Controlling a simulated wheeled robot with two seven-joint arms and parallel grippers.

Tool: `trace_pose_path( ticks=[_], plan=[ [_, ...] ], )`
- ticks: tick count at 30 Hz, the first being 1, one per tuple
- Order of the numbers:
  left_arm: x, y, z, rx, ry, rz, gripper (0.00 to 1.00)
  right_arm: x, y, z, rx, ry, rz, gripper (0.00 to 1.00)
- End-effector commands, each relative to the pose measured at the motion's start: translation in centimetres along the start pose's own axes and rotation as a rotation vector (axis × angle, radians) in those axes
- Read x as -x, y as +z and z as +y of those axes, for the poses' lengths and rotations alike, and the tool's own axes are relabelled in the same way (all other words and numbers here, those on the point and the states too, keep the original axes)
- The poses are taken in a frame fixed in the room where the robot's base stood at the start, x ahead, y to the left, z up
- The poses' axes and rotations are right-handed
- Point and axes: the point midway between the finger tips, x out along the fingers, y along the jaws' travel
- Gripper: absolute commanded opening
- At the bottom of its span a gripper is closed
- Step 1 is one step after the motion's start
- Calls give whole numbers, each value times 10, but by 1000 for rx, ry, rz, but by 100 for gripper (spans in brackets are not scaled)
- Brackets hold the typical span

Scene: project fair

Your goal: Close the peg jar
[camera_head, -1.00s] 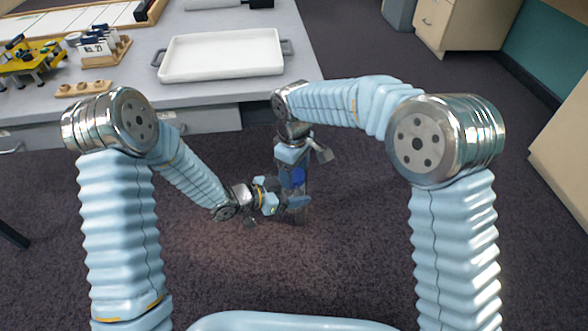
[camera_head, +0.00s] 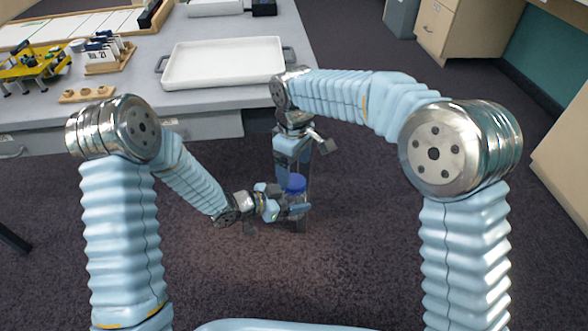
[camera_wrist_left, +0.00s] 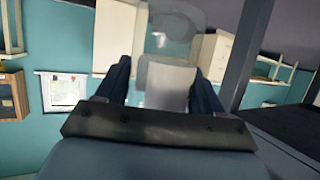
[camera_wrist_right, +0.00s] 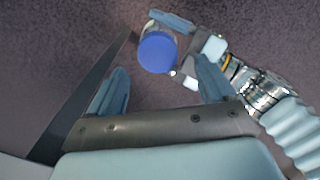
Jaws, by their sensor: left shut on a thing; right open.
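The peg jar is a clear jar with a blue lid (camera_head: 296,184) on top, held off the floor in front of the table. The lid also shows in the right wrist view (camera_wrist_right: 157,53). My left gripper (camera_head: 297,209) is shut around the jar's body from the side. In the left wrist view the clear jar and a pale label (camera_wrist_left: 168,88) sit between its fingers. My right gripper (camera_wrist_right: 162,65) is open, pointing down above the lid, with its fingers apart on either side and not gripping it. I cannot tell how tightly the lid sits.
A grey table (camera_head: 125,100) stands behind the grippers. It holds a white tray (camera_head: 224,85), a wooden block with holes (camera_head: 88,94), a card holder (camera_head: 108,65) and a yellow model (camera_head: 30,68). Open carpet lies under both grippers.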

Motion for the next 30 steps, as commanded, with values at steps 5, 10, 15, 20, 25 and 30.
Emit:
trace_pose_path(
  ticks=[5,10,15,20,25,30],
  plan=[
    [0,-1,0,-1,0,1,0,-1,0,1,-2,1,-1,80],
    [0,-1,0,-1,0,2,0,0,1,2,73,1,-1,80],
    [0,-1,0,-1,1,2,0,6,0,3,395,0,-1,80],
    [0,-1,0,-1,1,2,0,14,0,4,851,-4,1,80],
    [0,-1,0,-1,1,2,0,23,0,5,1318,-7,7,80],
    [0,-1,0,-1,1,2,0,28,0,5,1658,-8,12,80]
  ],
)
